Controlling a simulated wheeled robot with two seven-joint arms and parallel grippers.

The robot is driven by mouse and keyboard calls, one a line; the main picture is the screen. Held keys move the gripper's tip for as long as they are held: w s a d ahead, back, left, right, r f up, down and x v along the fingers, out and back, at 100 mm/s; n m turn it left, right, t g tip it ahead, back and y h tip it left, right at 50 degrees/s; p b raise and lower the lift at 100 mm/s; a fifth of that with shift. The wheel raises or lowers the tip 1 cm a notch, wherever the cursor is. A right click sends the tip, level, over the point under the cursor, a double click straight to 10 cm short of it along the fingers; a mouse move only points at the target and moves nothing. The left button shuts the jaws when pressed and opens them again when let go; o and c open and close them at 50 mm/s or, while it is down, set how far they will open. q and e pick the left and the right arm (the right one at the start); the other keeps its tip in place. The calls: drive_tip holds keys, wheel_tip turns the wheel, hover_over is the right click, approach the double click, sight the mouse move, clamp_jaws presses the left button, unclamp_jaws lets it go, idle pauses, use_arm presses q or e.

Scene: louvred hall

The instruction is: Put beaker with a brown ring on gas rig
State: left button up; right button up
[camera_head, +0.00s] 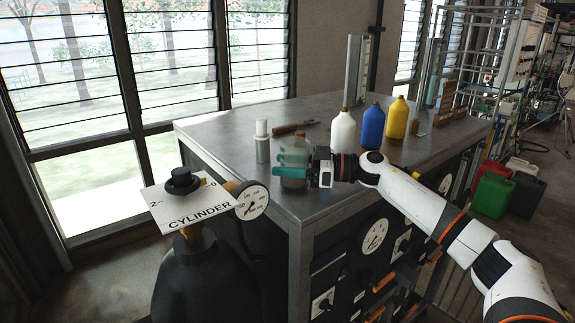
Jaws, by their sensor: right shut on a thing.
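The beaker (296,153) is a clear, greenish vessel with a brownish band low on it, at the front of the metal-topped bench. My right gripper (286,173) reaches in from the right and is shut on the beaker, its teal fingers across the lower part. I cannot tell whether the beaker's base touches the bench top. The bench (215,135) has gauges and valves on its front and may be the gas rig. A black cylinder (205,275) with a pressure gauge and a "CYLINDER" sign stands in front at the left. My left gripper is not in view.
A white-and-grey canister (262,145) stands just left of the beaker, with a brown-handled tool (290,128) behind. White (343,132), blue (371,125) and yellow (396,119) bottles stand farther right. The left part of the bench top is clear.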

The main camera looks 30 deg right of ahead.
drive_tip(key=shift+d+f, duration=0.1)
drive_tip(key=shift+f, duration=0.15)
drive_tip(key=shift+s+d, duration=0.2)
drive_tip(key=shift+d, duration=0.05)
drive_tip(key=shift+f, duration=0.15)
drive_tip(key=o, duration=1)
drive_tip(key=shift+a, duration=0.15)
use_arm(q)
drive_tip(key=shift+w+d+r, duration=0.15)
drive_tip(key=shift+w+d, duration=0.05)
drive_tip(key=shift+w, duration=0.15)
use_arm(e)
drive_tip(key=shift+d, duration=0.2)
drive_tip(key=b+v, duration=0.6)
drive_tip(key=v, duration=0.4)
drive_tip(key=shift+s+d+f, duration=0.15)
drive_tip(key=shift+s+d, duration=0.1)
drive_tip(key=shift+s, duration=0.1)
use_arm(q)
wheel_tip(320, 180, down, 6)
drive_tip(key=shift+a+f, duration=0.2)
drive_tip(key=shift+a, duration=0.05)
use_arm(e)
drive_tip(key=shift+s+d+r, duration=0.3)
drive_tip(key=shift+r, duration=0.05)
